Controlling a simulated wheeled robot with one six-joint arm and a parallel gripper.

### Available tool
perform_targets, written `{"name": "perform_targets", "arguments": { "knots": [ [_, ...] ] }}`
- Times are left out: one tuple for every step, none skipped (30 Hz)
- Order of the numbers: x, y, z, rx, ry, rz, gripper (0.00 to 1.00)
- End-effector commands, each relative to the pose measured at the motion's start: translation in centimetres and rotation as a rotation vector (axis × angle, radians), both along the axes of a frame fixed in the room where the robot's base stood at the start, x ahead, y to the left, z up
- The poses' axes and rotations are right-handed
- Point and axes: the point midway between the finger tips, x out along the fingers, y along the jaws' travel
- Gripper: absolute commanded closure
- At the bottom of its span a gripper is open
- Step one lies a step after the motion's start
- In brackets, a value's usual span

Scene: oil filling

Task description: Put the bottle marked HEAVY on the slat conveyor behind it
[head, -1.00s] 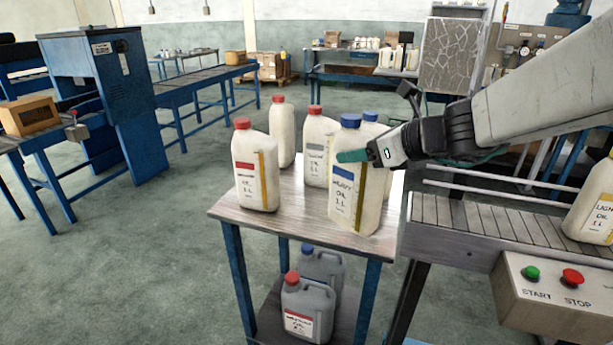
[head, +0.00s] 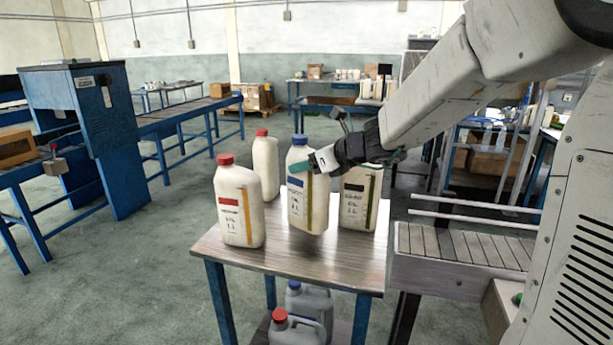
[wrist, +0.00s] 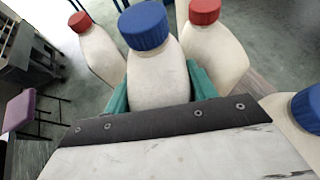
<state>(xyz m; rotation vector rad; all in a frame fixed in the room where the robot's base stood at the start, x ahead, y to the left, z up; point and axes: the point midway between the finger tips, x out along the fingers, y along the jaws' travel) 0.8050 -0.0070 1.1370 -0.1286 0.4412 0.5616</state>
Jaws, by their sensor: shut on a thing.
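A white bottle with a blue cap and blue-banded label (head: 298,200) is in my gripper (head: 318,161). Its label is too small to read surely now. In the wrist view the teal fingers (wrist: 160,92) are shut around this bottle (wrist: 158,76). It is upright and looks raised slightly above the small table (head: 310,262), though its base gap is hard to judge. The slat conveyor (head: 462,246) is at the table's right, partly hidden by my arm.
A red-capped bottle (head: 239,207) stands left of the held one, another red-capped bottle (head: 265,168) behind. A dark-labelled bottle (head: 359,200) stands close at the right. Rails (head: 470,206) run along the conveyor's far side. Grey jugs (head: 298,325) are on the lower shelf.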

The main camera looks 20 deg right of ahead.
Motion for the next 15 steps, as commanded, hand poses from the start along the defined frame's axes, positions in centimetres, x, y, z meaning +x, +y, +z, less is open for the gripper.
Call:
{"name": "perform_targets", "arguments": {
  "knots": [
    [0.5, 0.1, 0.1, 0.001, -0.003, 0.0, 1.0],
    [0.9, 0.1, 0.0, 0.0, -0.002, 0.0, 1.0],
    [0.9, 0.1, -0.5, 0.002, 0.0, 0.0, 1.0],
    [0.8, 0.1, -1.0, 0.002, 0.0, 0.0, 1.0],
    [0.8, 0.1, -1.5, 0.002, 0.001, 0.0, 1.0],
    [0.8, 0.1, -2.1, 0.003, 0.002, 0.0, 1.0],
    [0.8, 0.1, -2.4, 0.002, 0.001, 0.0, 1.0],
    [0.8, 0.1, -2.7, 0.003, 0.0, 0.0, 1.0],
    [0.8, 0.1, -3.0, 0.001, -0.002, 0.0, 1.0],
    [0.8, 0.1, -3.2, 0.001, -0.002, 0.0, 1.0],
    [0.8, 0.1, -3.3, 0.002, -0.003, 0.0, 1.0],
    [0.8, 0.1, -3.4, 0.0, -0.003, 0.0, 1.0],
    [0.8, 0.1, -3.4, 0.001, -0.004, 0.0, 1.0],
    [0.8, 0.1, -3.4, 0.001, -0.004, 0.0, 1.0],
    [0.8, 0.1, -3.4, 0.0, -0.005, 0.0, 1.0]
  ]
}}
